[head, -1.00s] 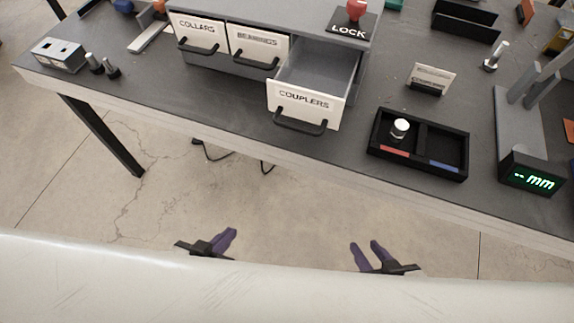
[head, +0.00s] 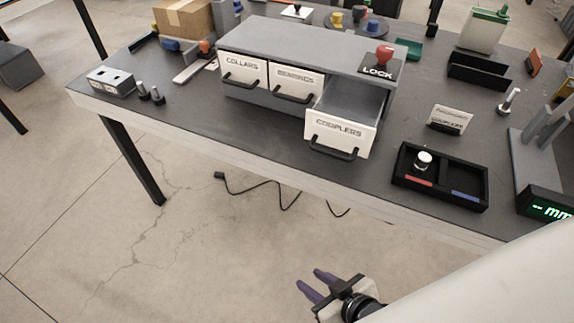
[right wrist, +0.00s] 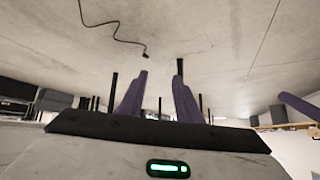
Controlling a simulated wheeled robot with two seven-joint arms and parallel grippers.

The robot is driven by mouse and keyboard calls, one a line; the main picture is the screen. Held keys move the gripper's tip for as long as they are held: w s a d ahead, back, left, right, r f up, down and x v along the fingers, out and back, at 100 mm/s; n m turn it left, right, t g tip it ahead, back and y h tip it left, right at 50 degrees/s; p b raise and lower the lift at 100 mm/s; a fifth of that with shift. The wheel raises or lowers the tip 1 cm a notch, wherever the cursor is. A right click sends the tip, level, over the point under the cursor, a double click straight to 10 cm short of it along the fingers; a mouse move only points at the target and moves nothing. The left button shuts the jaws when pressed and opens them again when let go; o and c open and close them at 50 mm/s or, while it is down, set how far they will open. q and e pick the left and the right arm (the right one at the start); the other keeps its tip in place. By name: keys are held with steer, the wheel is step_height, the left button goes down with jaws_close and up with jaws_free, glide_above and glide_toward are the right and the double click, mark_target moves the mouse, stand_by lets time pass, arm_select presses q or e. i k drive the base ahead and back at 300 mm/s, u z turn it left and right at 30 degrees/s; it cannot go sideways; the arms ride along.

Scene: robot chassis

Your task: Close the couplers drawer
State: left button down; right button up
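The couplers drawer (head: 339,131), white-fronted with a black handle, is pulled out of the grey cabinet (head: 300,45) at its right end. Its visible inside looks empty. The collars drawer (head: 242,70) and the bearings drawer (head: 295,82) beside it look shut. My right gripper (head: 312,281) is low in front of the table, below the couplers drawer and apart from it. Its purple fingers are spread and empty, as the right wrist view (right wrist: 161,70) also shows. A purple bar at that view's right edge looks like a finger of my left gripper (right wrist: 300,106); the head view does not show that gripper.
A red knob on a LOCK plate (head: 378,70) sits on the cabinet's right end. A black tray (head: 440,177) with a white-topped part (head: 423,160) and a small label stand (head: 449,118) are right of the drawer.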

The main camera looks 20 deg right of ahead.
mark_target(346, 135)
steer(key=k, duration=1.15)
steer(key=z, duration=1.35)
steer(key=i, duration=0.5)
steer(key=z, duration=0.05)
